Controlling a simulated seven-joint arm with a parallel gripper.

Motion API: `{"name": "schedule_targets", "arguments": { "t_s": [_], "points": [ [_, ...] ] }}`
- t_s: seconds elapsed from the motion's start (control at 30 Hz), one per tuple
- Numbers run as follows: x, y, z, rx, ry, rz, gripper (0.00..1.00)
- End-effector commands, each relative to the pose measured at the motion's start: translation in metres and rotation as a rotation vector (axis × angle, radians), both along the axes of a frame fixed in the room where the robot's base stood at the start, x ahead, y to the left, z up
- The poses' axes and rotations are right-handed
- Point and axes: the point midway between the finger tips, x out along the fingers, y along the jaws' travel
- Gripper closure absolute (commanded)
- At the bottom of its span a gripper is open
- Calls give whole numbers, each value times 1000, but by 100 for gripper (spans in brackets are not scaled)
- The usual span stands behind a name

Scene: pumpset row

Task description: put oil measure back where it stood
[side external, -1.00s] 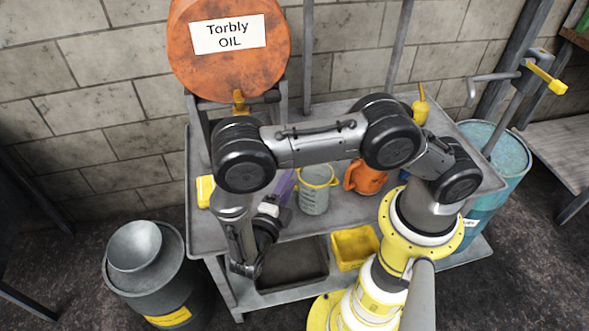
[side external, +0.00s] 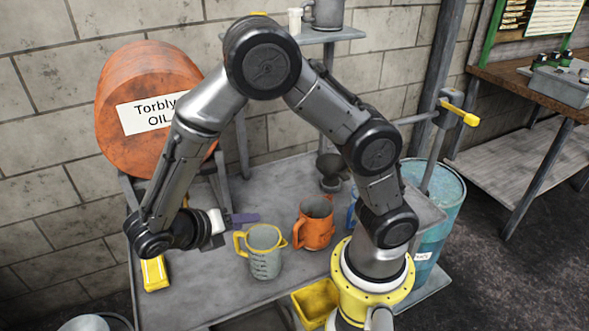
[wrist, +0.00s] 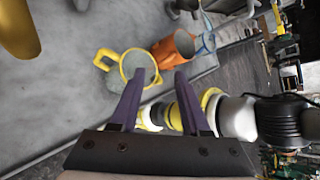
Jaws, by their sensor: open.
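A grey graduated jug with a yellow rim and handle (side external: 264,255), which looks like the oil measure, stands upright on the grey bench (side external: 215,298). It also shows in the wrist view (wrist: 140,68), beyond my fingertips. My gripper (side external: 256,218) has purple fingers and points right, at the left of the jug and a little behind it in the picture. In the wrist view my gripper (wrist: 160,75) is open with nothing between its fingers. An orange jug (side external: 314,228) stands just right of the grey one; it also shows in the wrist view (wrist: 174,48).
An orange drum labelled Torbly OIL (side external: 135,85) is at the back left. A dark funnel-like vessel (side external: 331,170) and a partly hidden blue vessel (side external: 351,213) stand right. A yellow box (side external: 154,273) lies front left. Clear bench surface lies in front of the grey jug.

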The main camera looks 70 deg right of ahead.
Motion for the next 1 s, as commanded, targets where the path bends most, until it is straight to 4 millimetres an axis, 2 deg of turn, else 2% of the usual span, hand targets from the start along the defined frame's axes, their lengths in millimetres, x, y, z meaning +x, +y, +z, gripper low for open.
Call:
{"name": "schedule_targets", "arguments": {
  "t_s": [0.03,0.2,0.6,0.8,1.0],
  "points": [
    [-6,-8,16,61,-108,-107,54],
    [-28,-25,52,231,-440,-475,54],
    [-86,-44,116,595,-1133,-1416,54],
    [-103,-44,132,738,-1329,-1760,54],
    [-108,-44,137,790,-1386,-1881,54]
  ]
}}
